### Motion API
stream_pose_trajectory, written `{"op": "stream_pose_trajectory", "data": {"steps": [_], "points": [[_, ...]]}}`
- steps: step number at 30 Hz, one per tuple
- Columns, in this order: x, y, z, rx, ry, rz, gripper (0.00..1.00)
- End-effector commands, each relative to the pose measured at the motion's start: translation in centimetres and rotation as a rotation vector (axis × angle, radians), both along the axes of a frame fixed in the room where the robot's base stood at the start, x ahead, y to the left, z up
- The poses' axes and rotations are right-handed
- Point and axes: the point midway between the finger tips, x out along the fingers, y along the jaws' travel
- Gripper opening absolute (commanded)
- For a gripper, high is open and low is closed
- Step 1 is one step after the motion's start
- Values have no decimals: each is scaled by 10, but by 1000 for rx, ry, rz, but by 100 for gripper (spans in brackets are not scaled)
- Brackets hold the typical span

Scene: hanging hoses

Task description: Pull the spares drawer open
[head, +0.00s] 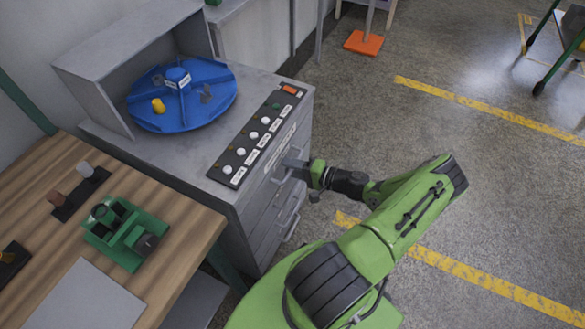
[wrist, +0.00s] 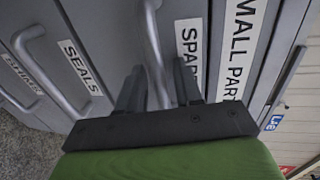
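The spares drawer (wrist: 110,25) is the top drawer of the grey cabinet, under a "SMALL PART…" strip. Its label (wrist: 188,50) reads "SPAR…", with the rest hidden behind a finger. Its bar handle (wrist: 152,35) runs between the two dark fingers of my gripper (wrist: 158,72) in the wrist view. The fingers stand apart on either side of the bar, with a visible gap. In the head view my gripper (head: 297,167) is at the cabinet's upper front, and my arm comes in from the right. The drawer front looks flush with the cabinet.
The seals drawer (wrist: 60,65) is below, with its own handle (wrist: 40,60). A blue divided turntable (head: 190,107) and a button panel (head: 240,155) are on the cabinet top. A wooden bench (head: 180,250) stands at left.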

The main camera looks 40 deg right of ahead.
Motion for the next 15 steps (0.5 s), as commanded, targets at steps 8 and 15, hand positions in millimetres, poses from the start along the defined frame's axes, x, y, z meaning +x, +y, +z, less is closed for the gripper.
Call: {"op": "stream_pose_trajectory", "data": {"steps": [8,15], "points": [[0,0,0,0,0,0,18],[-1,0,0,0,1,0,0]]}}
